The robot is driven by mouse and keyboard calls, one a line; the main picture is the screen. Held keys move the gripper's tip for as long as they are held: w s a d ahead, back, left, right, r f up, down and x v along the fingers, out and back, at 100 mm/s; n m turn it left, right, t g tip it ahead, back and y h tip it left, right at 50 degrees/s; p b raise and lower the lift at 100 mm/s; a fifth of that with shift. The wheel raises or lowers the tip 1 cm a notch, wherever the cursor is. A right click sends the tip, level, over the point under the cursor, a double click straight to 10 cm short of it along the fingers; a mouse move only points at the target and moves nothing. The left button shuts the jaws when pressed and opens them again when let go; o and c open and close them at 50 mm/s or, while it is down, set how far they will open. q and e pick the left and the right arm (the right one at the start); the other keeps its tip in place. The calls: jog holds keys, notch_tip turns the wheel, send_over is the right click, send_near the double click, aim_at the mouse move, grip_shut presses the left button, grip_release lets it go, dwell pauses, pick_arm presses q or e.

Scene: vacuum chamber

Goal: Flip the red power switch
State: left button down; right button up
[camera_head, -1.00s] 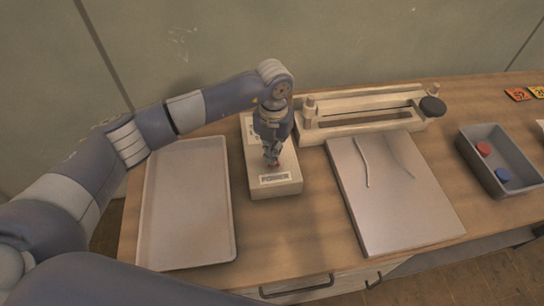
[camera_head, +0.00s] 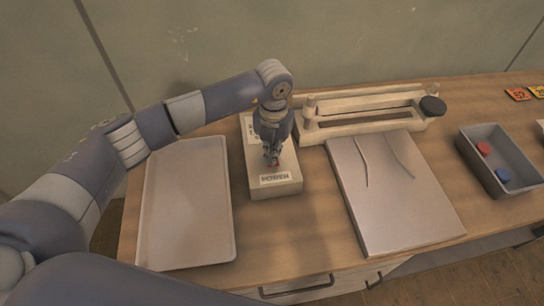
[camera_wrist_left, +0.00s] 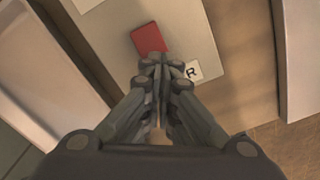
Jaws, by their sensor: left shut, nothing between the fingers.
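The power box (camera_head: 285,187) is a pale box with a "POWER" label, standing on the wooden table. Its red switch (camera_wrist_left: 149,39) shows in the left wrist view just beyond my fingertips. In the head view the gripper mostly hides the switch. My left gripper (camera_head: 273,162) points down over the box, shut and empty, with its tips at or very near the switch. In the left wrist view the closed fingertips (camera_wrist_left: 161,62) lie just below the red switch; I cannot tell whether they touch it. My right gripper is not in view.
A grey tray (camera_head: 146,215) lies left of the box. A flat pale panel (camera_head: 405,215) with two thin wires lies to the right. A slotted frame (camera_head: 365,127) with a black knob stands behind. A grey bin (camera_head: 517,186) holds red and blue pieces.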

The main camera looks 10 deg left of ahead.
pick_arm(q)
jog(key=shift+f+b, duration=0.65)
jog(key=shift+f, duration=0.2)
jog(key=shift+f+b, duration=0.4)
jog(key=shift+f, duration=0.05)
dwell(0.4)
jog(key=shift+s+r, duration=0.1)
jog(key=shift+r+p, duration=0.6)
jog(key=shift+r, duration=0.15)
jog(key=shift+r+p, duration=1.3)
jog(key=shift+r, duration=1.4)
jog(key=shift+f, duration=0.1)
